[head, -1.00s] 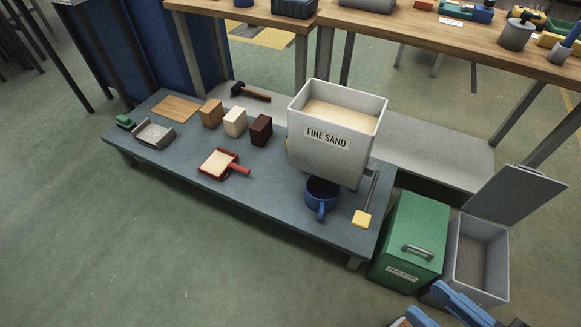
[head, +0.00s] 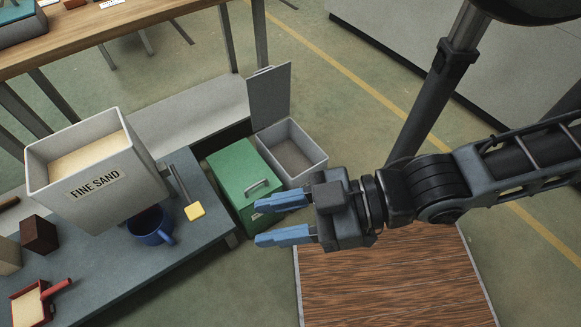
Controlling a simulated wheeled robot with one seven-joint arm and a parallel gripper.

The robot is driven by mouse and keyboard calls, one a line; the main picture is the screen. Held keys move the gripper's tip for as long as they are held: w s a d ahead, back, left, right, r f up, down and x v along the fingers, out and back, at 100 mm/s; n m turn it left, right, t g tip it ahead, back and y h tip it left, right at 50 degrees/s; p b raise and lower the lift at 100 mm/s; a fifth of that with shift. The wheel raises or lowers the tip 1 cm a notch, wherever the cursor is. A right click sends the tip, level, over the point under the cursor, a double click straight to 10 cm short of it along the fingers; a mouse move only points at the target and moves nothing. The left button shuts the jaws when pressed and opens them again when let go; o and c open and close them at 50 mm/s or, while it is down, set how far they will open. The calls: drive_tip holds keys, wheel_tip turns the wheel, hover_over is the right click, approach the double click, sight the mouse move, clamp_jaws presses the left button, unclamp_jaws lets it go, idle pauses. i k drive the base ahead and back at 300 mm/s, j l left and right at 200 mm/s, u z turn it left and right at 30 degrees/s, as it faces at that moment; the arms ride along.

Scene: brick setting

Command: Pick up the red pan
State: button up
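The red pan (head: 28,308) is at the lower left corner of the head view, on the low grey table (head: 125,282). It is a small square tray holding pale sand, with a red handle pointing up and right. My gripper (head: 258,222) is right of the table's end, in front of the green box in the picture, with its blue fingers pointing left. The fingers are apart with nothing between them. The pan lies well to the left of my gripper.
A large bin marked FINE SAND (head: 95,195), a blue mug (head: 151,227) and a yellow-ended tool (head: 194,211) stand between pan and gripper. A dark brown block (head: 39,235) is behind the pan. A green box (head: 233,172) and an open grey bin (head: 290,151) stand beyond the table's right end.

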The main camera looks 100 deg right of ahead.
sight(30, 305)
drive_tip(key=i+j, duration=0.25)
drive_tip(key=i, duration=0.25)
drive_tip(key=i+j+u, duration=0.15)
drive_tip(key=i+j, duration=0.15)
drive_tip(key=i, duration=0.2)
drive_tip(key=i+j, duration=0.2)
drive_tip(key=i, duration=0.3)
drive_tip(key=i+j+u, duration=0.1)
drive_tip(key=i, duration=0.4)
drive_tip(key=j, duration=0.1)
